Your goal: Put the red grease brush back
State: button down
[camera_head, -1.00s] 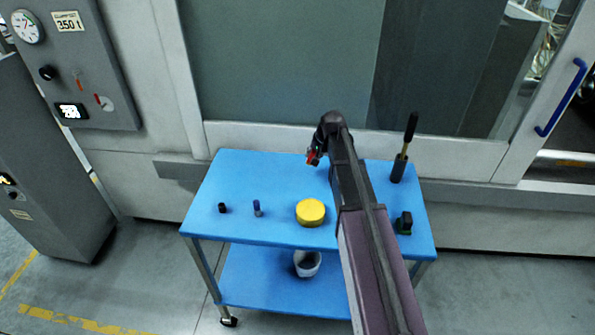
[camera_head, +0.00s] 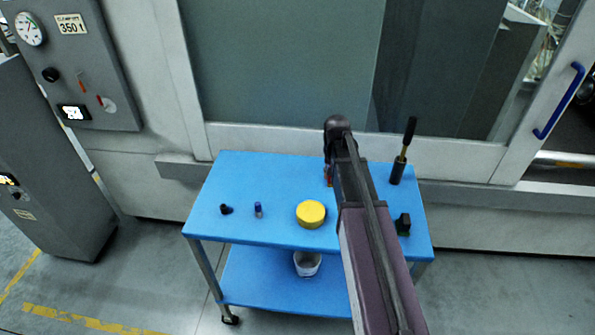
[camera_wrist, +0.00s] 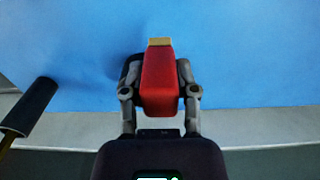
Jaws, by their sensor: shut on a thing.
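The red grease brush (camera_wrist: 160,80) is between the two fingers of my gripper (camera_wrist: 160,93) in the wrist view. Its tan bristle end (camera_wrist: 159,42) points away from my wrist, over the blue table top. My gripper (camera_head: 329,170) is shut on the brush above the back right part of the blue cart (camera_head: 270,168). A dark shape lies left of the brush in the wrist view; I cannot tell whether it is a shadow or a holder.
A yellow round tin (camera_head: 311,213), a small blue cylinder (camera_head: 258,210) and a small black piece (camera_head: 225,209) stand on the cart. A black-handled tool (camera_head: 400,165) stands upright at right, with a dark block (camera_head: 403,224) in front. The back left top is clear.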

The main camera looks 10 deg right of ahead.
jog(key=w+a, duration=0.3)
jog(key=w+a+f+b, duration=0.1)
jog(key=w+a, duration=0.2)
jog(key=w, duration=0.1)
jog(key=w+a, duration=0.2)
jog(key=w, duration=0.2)
jog(key=shift+a+f, duration=0.15)
jog(key=shift+a, duration=0.25)
jog(key=shift+w, duration=0.1)
jog(key=shift+w+a, duration=0.15)
jog(key=shift+w, duration=0.05)
jog(key=shift+w+a+f+b, duration=0.3)
jog(key=shift+f+b, duration=0.2)
jog(key=shift+b, duration=0.15)
jog(key=shift+f+b, duration=1.35)
jog(key=shift+c, duration=1.9)
grip_release()
jog(key=shift+f, duration=0.1)
jog(key=shift+r, duration=0.2)
notch_tip(320, 180, up, 12)
jog(key=p, duration=1.2)
